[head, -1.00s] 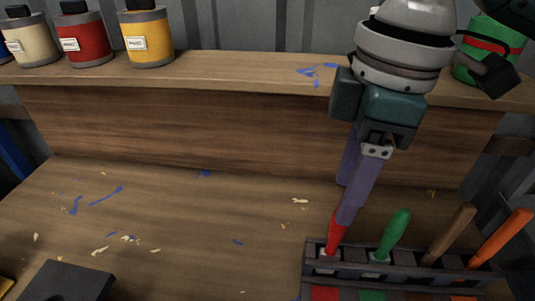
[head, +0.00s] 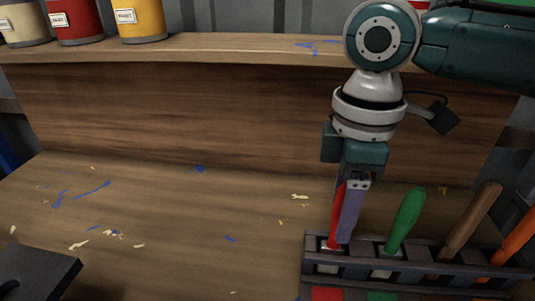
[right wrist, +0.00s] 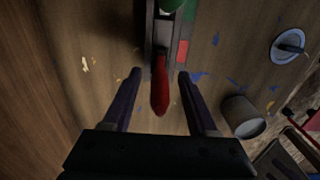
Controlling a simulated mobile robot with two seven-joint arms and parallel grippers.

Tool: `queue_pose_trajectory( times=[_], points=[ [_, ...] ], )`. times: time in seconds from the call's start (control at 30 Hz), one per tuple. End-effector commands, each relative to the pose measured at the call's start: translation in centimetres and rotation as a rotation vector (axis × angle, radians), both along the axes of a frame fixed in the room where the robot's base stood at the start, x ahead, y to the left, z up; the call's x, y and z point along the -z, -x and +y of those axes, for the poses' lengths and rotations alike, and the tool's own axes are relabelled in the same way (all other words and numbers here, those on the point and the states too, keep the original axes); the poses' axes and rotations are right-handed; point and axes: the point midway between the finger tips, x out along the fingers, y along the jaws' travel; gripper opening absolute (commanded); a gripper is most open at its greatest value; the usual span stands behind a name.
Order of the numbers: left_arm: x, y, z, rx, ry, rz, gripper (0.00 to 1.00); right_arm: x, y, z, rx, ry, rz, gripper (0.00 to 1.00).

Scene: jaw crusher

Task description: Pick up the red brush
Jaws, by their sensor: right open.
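The red brush (head: 336,222) stands handle-up in the leftmost slot of a dark rack (head: 352,250) on the workbench. My right gripper (head: 343,238) reaches down over it from above. In the right wrist view the red handle (right wrist: 160,88) lies between the two purple fingers of my right gripper (right wrist: 159,74), with a gap on each side. The gripper is open and the brush still rests in the rack. The brush's bristles are hidden by the rack. My left gripper is not clearly seen.
A green brush (head: 405,222), a brown one (head: 470,222) and an orange one (head: 513,246) stand to the right in the rack. Paint cans (head: 138,20) line the shelf. A dark object (head: 40,275) sits at lower left.

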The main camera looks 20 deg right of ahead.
Motion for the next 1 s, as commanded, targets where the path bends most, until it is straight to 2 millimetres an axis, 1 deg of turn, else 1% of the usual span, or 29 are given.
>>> queue_pose_trajectory(
  times=[0.03,0.1,0.33,0.83,0.87,1.0],
  points=[
    [0.17,0.0,0.0,0.0,0.0,0.0,0.9,0.6,0.03,0.02,0.0,0.0,0.001,0.59],
    [0.19,0.0,-0.01,0.0,0.0,0.0,0.9,0.95,0.0,0.0,0.0,0.001,-0.001,0.59],
    [0.16,0.01,-0.09,-0.002,0.004,0.001,0.9,0.98,0.0,0.01,-0.001,0.001,-0.002,0.58],
    [0.17,0.01,-0.2,-0.004,0.007,0.001,0.9,0.95,-0.01,0.0,0.0,0.0,-0.002,0.01],
    [0.17,0.01,-0.2,-0.004,0.007,0.001,0.9,0.95,-0.01,0.0,0.0,0.0,-0.002,0.0],
    [0.18,0.02,-0.19,-0.004,0.007,0.001,0.9,0.95,0.0,0.01,0.0,0.0,-0.002,0.0]
  ],
)
